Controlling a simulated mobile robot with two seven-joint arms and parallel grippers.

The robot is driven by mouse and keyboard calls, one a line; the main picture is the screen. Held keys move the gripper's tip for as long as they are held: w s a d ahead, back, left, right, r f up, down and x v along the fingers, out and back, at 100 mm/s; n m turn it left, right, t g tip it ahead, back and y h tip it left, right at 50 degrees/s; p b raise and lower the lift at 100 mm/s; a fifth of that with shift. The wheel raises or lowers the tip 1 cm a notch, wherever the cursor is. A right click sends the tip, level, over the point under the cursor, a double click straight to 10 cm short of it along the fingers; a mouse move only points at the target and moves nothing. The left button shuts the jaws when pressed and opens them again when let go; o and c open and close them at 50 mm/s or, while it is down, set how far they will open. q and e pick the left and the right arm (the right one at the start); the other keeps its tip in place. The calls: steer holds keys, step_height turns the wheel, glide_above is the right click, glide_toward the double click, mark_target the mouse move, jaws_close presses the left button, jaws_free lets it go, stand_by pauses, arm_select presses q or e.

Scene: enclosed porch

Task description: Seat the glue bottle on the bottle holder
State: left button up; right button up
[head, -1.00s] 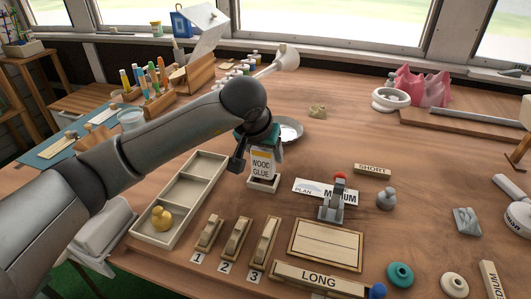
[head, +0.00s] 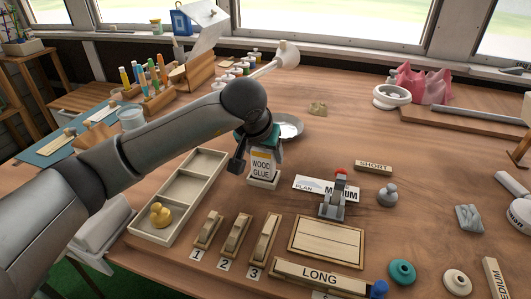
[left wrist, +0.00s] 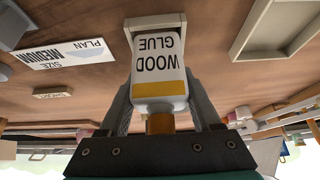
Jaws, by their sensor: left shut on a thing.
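The glue bottle (head: 262,164) has a white label reading WOOD GLUE with a yellow band. It stands about upright at the bottle holder (head: 263,182), a small pale square base on the table. My left gripper (head: 258,150) comes from above and is shut on the bottle near its top. In the left wrist view, upside down, the bottle (left wrist: 158,65) sits between the two fingers (left wrist: 160,105), and its base meets the pale holder (left wrist: 129,24). I cannot tell whether it is fully down in the holder. My right gripper is out of view.
A pale compartment tray (head: 188,193) with a yellow duck lies left of the holder. A clamp (head: 338,192) stands on the plan card to the right. A metal dish (head: 290,127) sits behind the gripper. Numbered wooden levers (head: 236,235) are in front.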

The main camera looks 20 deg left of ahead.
arm_select(q)
steer(key=shift+f+b, duration=0.55)
steer(key=shift+f, duration=0.15)
steer(key=o, duration=1.6)
steer(key=shift+c, duration=0.2)
steer(key=shift+w+r+p+v, duration=0.1)
steer(key=shift+w+p+v, duration=0.05)
steer(key=shift+p+v, duration=0.8)
steer(key=shift+w+r+p+v, duration=0.15)
steer(key=shift+p+v, duration=0.45)
steer(key=shift+v, duration=0.7)
steer(key=shift+w+p+v, duration=0.15)
steer(key=shift+p+v, duration=0.6)
steer(key=shift+v, duration=0.35)
steer(key=p+v, duration=0.3)
steer(key=v, duration=1.2)
steer(key=shift+p, duration=0.35)
